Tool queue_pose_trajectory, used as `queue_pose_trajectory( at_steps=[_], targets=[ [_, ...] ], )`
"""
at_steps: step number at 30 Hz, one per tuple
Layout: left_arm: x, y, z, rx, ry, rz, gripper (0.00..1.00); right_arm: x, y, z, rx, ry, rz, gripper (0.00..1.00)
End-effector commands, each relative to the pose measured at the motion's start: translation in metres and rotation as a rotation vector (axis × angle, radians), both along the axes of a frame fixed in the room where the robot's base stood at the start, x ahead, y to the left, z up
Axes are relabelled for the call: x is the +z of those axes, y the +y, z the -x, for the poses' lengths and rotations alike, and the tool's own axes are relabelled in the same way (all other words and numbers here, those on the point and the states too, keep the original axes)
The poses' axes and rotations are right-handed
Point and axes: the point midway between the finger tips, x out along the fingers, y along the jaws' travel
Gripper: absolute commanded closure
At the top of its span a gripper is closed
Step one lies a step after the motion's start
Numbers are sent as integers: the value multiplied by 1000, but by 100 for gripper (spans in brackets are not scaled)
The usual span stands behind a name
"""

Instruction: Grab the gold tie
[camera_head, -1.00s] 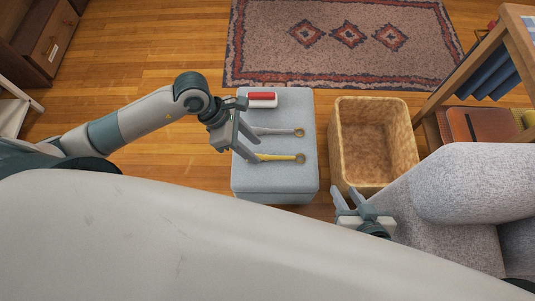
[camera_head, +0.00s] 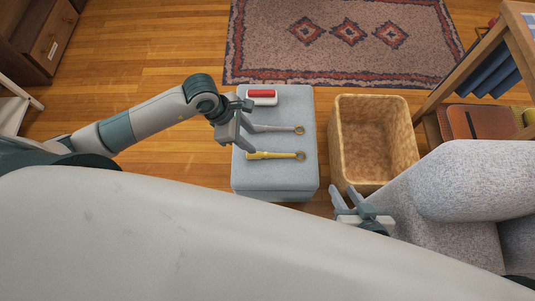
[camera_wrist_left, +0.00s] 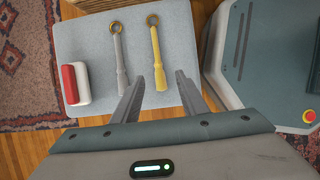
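The gold tie (camera_head: 275,155) is a long yellow piece with a ring at one end. It lies flat on the grey ottoman (camera_head: 300,178), ring to the right in the head view. In the left wrist view the gold tie (camera_wrist_left: 157,55) points away from me, its plain end between my fingertips. My left gripper (camera_head: 252,140) is open and empty over the ottoman's left part; whether it touches the tie cannot be told. My right gripper (camera_head: 346,194) is open and empty near the basket's front edge.
A grey tie (camera_head: 275,128) with a gold ring lies beside the gold one. A red and white block (camera_head: 262,97) sits at the ottoman's back left. A wicker basket (camera_head: 402,105), seemingly empty, stands to the right. A grey armchair (camera_head: 470,185) is at lower right.

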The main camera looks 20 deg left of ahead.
Motion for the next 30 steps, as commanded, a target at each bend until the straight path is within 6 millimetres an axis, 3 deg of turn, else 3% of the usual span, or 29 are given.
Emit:
queue_pose_trajectory(
  at_steps=[6,12,30],
  targets=[
    [-40,-16,-3,1,3,2,60,11,7,-15,-1,-106,-23,69],
    [-64,-25,-7,0,2,1,60,24,14,-25,-1,-191,-46,69],
    [-77,-29,-9,0,2,1,60,31,16,-30,-2,-236,-57,69]
  ],
)
